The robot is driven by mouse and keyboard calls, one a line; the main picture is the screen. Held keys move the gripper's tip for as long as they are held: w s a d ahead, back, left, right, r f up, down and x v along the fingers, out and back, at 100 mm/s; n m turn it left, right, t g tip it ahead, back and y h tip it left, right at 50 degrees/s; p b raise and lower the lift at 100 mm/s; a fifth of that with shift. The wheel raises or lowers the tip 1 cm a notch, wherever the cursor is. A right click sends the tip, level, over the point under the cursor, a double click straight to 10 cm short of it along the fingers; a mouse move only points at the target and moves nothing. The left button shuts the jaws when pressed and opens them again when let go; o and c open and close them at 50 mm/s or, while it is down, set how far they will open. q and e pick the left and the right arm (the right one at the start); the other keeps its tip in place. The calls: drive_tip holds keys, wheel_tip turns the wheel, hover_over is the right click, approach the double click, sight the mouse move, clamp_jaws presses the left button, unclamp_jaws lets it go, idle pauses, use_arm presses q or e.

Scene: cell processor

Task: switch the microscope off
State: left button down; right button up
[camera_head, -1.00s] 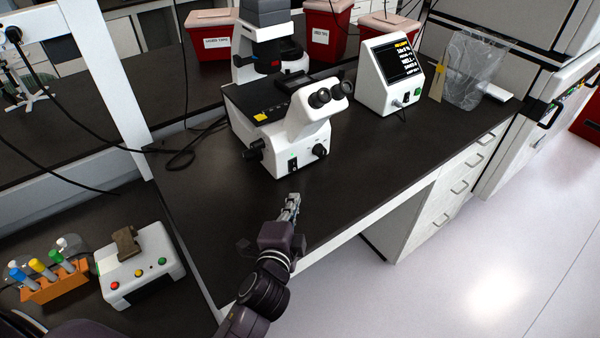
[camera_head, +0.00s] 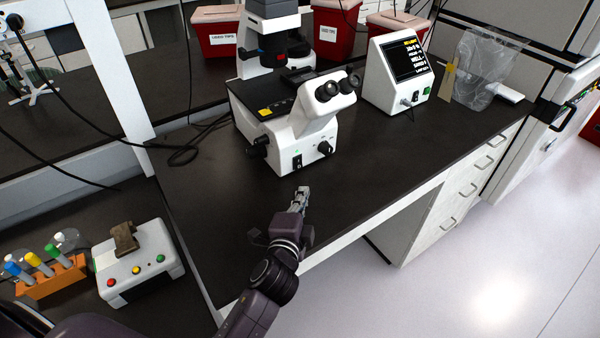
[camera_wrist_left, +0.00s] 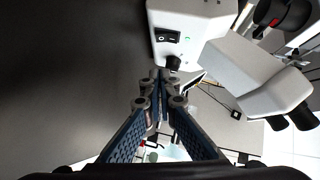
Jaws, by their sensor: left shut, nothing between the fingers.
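The white microscope (camera_head: 318,138) stands on the black bench with its eyepieces facing right and toward me. Its front face carries a black rocker switch (camera_head: 297,161) and a dark knob (camera_head: 325,148). A small green light shows above the switch. In the left wrist view the switch (camera_wrist_left: 167,36) and knob (camera_wrist_left: 173,62) are just beyond the fingertips. My left gripper (camera_head: 301,192) is shut and empty, in front of the microscope's front face and apart from it. It also shows in the left wrist view (camera_wrist_left: 158,78). My right gripper is not in view.
A white box with a lit screen (camera_head: 398,72) stands right of the microscope. Red bins (camera_head: 218,38) stand behind. A tube rack (camera_head: 50,278) and a box with coloured buttons (camera_head: 138,272) are at lower left. The bench around my gripper is clear.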

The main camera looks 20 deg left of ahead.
use_arm(q)
drive_tip(key=p, duration=0.1)
approach(302, 167)
drive_tip(key=w+d, duration=0.2)
drive_tip(key=w, duration=0.1)
drive_tip(key=shift+d+r, duration=0.35)
drive_tip(key=shift+w+a+f+p, duration=0.25)
drive_tip(key=shift+w+a+f, duration=0.05)
drive_tip(key=shift+w+a, duration=0.3)
drive_tip(key=shift+w+a+f+p, duration=0.25)
drive_tip(key=shift+w+a, duration=0.3)
drive_tip(key=shift+w, duration=0.1)
drive_tip(key=shift+w+a+f, duration=0.2)
drive_tip(key=shift+w+a, duration=0.05)
drive_tip(key=shift+a, duration=0.15)
drive_tip(key=b, duration=0.1)
drive_tip(key=f+b, duration=0.1)
drive_tip(key=shift+w+a+b, duration=0.15)
drive_tip(key=shift+a+b, duration=0.05)
drive_tip(key=shift+b, duration=0.1)
drive_tip(key=shift+r, duration=0.4)
